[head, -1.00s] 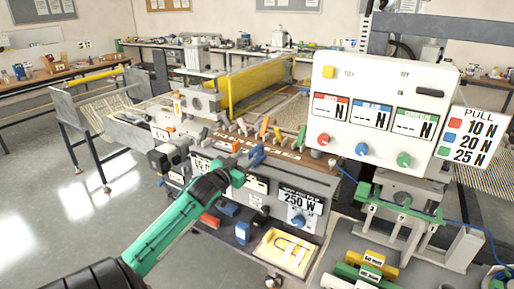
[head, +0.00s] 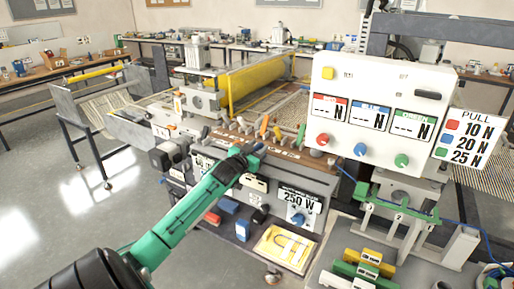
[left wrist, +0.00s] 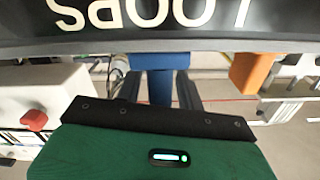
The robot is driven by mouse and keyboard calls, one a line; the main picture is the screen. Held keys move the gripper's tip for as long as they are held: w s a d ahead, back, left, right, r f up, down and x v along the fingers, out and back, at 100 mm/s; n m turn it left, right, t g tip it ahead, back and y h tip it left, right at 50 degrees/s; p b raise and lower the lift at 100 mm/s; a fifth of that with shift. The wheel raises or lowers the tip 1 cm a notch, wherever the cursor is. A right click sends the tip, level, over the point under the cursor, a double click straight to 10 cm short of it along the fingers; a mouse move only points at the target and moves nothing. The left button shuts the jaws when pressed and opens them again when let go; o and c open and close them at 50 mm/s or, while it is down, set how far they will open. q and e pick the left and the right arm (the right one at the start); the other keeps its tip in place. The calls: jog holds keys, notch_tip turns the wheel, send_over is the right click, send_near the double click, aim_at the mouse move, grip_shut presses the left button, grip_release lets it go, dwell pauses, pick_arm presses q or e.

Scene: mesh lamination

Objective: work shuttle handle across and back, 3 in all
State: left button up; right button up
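The blue handle (left wrist: 160,82) shows in the left wrist view as a wide top bar over a narrower stem, between my left gripper's two dark fingers (left wrist: 158,92). Thin gaps show beside the stem, so the fingers look open around it rather than pressed on it. In the head view, my left gripper (head: 250,155) reaches the front edge of the brown loom panel, and only a bit of blue handle shows past it. My right gripper is in neither view.
Orange and other coloured handles (head: 264,126) stand along the panel, and an orange block (left wrist: 255,72) is close right of the fingers in the wrist view. A white force panel (head: 385,112) stands at the right. A yellow tray (head: 285,250) lies below.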

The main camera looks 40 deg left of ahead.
pick_arm(q)
grip_shut()
jog(key=shift+d, duration=0.1)
jog(key=w+d, duration=0.1)
jog(key=d, duration=0.6)
jog(key=w+d+p, duration=0.1)
jog(key=w+d, duration=0.1)
jog(key=d, duration=0.6)
jog(key=w+d, duration=0.2)
jog(key=d, duration=0.5)
jog(key=shift+w+d, duration=0.25)
jog(key=shift+d, duration=0.1)
jog(key=shift+w+d, duration=0.15)
jog(key=shift+d, duration=0.45)
jog(key=shift+c, duration=0.2)
grip_release()
jog(key=shift+d, duration=0.1)
jog(key=shift+o, duration=0.2)
jog(key=shift+w+d, duration=0.1)
